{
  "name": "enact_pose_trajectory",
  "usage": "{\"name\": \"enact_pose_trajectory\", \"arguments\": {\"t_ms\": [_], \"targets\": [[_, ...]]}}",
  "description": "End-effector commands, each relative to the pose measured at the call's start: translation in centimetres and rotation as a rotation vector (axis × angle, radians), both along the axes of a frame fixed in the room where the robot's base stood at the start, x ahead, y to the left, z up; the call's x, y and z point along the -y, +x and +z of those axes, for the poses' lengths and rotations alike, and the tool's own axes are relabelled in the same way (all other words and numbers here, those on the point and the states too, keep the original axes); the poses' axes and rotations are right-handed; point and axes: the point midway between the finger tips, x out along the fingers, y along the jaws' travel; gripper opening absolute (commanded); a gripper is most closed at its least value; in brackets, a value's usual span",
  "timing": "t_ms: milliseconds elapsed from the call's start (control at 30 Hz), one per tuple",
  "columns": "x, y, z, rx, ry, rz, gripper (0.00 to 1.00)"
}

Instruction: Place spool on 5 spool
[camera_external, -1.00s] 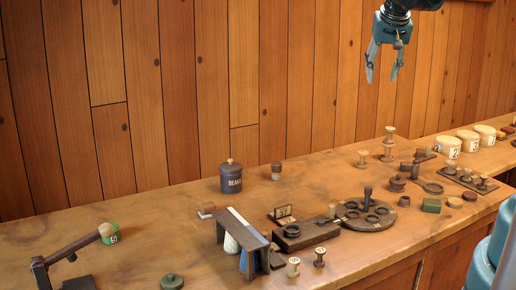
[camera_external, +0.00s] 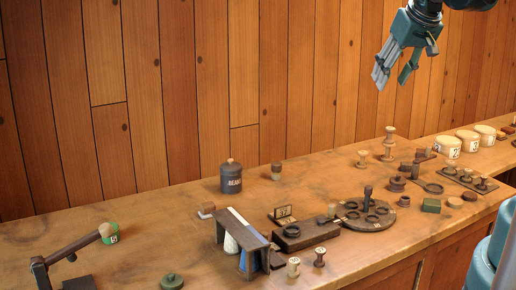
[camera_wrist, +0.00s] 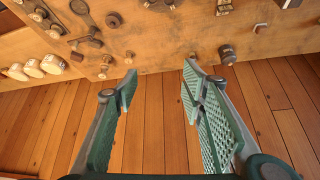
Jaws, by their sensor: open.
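My gripper (camera_external: 391,82) is open and empty, high above the back of the bench in front of the plank wall. In the wrist view its two fingers (camera_wrist: 160,72) stand apart with nothing between them. A pale spool (camera_external: 293,267) and a dark spool (camera_external: 319,257) stand upright at the bench's front. Pale turned spools (camera_external: 388,143) stand at the back, below the gripper; a smaller pale one (camera_external: 362,159) is beside them. A green-banded piece with a label that looks like 5 (camera_external: 112,238) is at the left. Which spool bears a 5 is too small to tell.
A dark lidded canister (camera_external: 231,178), a roofed stand (camera_external: 245,240), a round holed tray (camera_external: 378,221) and a dark block (camera_external: 305,236) crowd the bench middle. Numbered pale tubs (camera_external: 447,147) stand at the back right. The left back bench is clear.

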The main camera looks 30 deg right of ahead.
Motion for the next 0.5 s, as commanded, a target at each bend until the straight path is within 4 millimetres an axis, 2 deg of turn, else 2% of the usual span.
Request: {"name": "enact_pose_trajectory", "arguments": {"t_ms": [100, 500], "targets": [[-1.3, -2.3, -0.4, 0.01, -0.004, 0.04, 0.4], [-4.9, -8.6, -2.1, 0.049, -0.023, 0.165, 0.4]]}}
